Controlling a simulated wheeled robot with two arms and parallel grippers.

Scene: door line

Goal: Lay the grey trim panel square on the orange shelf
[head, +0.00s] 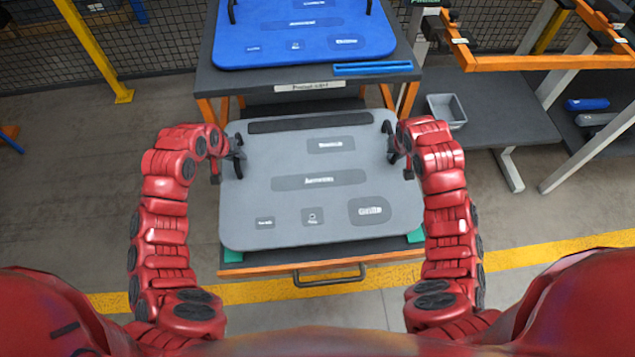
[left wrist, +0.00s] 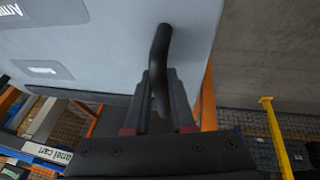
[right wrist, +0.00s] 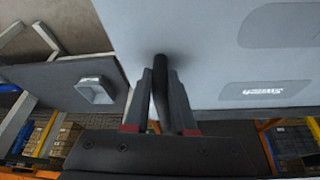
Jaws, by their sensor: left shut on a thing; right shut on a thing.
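The grey trim panel (head: 318,215) lies face up in the middle of the head view, with dark label patches and a black strip along its far edge. It covers most of the orange shelf (head: 240,271), whose front edge and green corner pieces (head: 232,256) show below it. I cannot tell whether the panel touches the shelf. My left gripper (head: 237,156) is shut on the panel's left black handle (left wrist: 160,60). My right gripper (head: 395,149) is shut on its right black handle (right wrist: 160,72). The panel's near edge looks roughly parallel to the shelf's front edge.
A dark cart (head: 300,100) with a blue panel (head: 270,42) stands just beyond. A black pull handle (head: 330,276) sticks out at the shelf's front. At right are a grey bin (head: 447,110) on a dark table (head: 500,112) and an orange frame (head: 540,63). Floor at left is clear.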

